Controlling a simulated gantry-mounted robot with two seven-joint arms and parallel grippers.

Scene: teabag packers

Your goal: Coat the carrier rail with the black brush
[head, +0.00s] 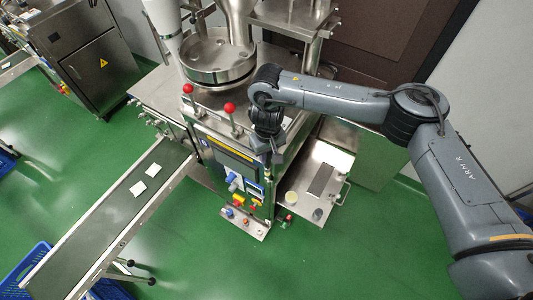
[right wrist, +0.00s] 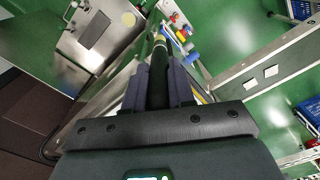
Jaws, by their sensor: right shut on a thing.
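My right gripper (head: 271,152) is over the front of the packing machine (head: 232,150), just above its control panel. In the right wrist view its two fingers are shut on the black brush (right wrist: 159,72), a dark upright handle with a pale band near its far end. In the head view the brush is small and mostly lost against the gripper. I cannot pick out the carrier rail for certain; metal edges of the machine run below and beside the gripper. My left gripper is not in view.
Two red-knobbed levers (head: 230,108) stand left of the gripper. A steel side table (head: 335,160) at right holds a dark plate (head: 321,180), a pale yellow disc (head: 291,197) and a small grey cup (head: 317,214). A conveyor (head: 105,215) with two white packets (head: 153,170) extends lower left.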

